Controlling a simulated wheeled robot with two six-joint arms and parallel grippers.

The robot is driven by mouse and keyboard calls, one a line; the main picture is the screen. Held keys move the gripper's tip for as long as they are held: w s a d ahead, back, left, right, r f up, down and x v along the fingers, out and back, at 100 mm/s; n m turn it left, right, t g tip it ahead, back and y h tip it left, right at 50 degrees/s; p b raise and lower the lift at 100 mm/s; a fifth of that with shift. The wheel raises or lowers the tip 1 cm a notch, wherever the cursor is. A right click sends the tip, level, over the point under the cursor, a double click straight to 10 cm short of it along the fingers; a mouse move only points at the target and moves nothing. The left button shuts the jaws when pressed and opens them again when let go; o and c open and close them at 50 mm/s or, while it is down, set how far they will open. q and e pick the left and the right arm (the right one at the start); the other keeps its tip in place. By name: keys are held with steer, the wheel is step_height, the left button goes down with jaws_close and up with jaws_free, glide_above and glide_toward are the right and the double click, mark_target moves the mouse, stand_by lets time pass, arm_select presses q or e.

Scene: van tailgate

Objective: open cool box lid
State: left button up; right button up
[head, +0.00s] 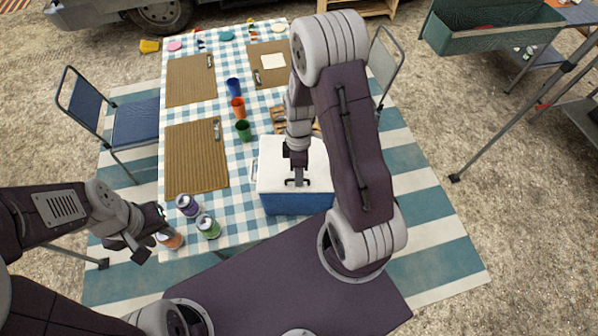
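The cool box (290,204) has a blue body and a white lid (275,172). It stands at the near right part of the checked table, and its lid looks shut. A pale handle shows at its left side. My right gripper (297,183) points down over the near part of the lid. I cannot tell whether it touches the lid, and its fingers are too small to judge. My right arm hides the box's right side. My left gripper (150,243) is at the table's near left corner, beside an orange-labelled can (170,239). Whether it is open is unclear.
Two more cans, purple (188,206) and green (208,227), stand near the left gripper. Blue, orange and green cups (243,130) stand left of the box. Woven mats (196,160) cover the table's left side. Chairs (130,120) stand at both sides.

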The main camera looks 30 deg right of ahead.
jaws_close()
stand_by(1.4)
